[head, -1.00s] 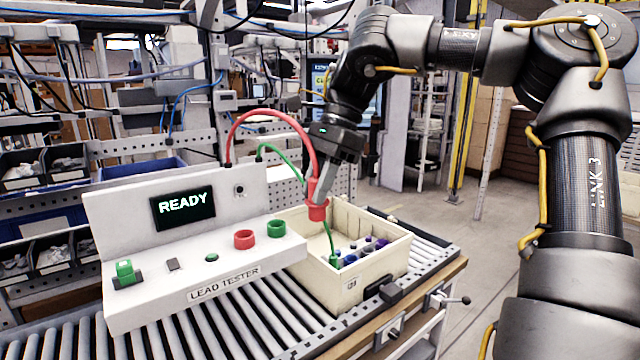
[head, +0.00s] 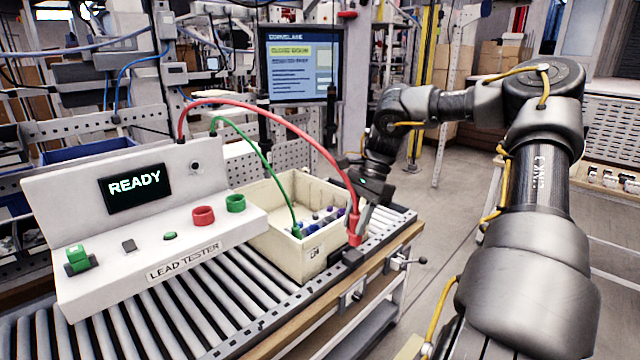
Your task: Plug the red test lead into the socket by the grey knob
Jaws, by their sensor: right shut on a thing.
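The white lead tester (head: 235,228) stands on the roller conveyor, its screen reading READY. A red ring socket (head: 203,216) and a green ring socket (head: 236,203) sit side by side on its sloped front. A small dark grey control (head: 129,246) is farther left; I cannot tell whether it is the grey knob. The red test lead (head: 300,130) arches from the tester's top to its red plug (head: 355,236). My right gripper (head: 358,222) is shut on this plug beside the crate's right side, well right of both sockets. My left gripper is out of view.
A cream crate (head: 311,259) with small blue and purple items stands right of the tester. The green lead (head: 258,150) hangs down into it. The conveyor's edge and a clamp handle (head: 408,261) lie at the right. Conveyor rollers in front of the tester are clear.

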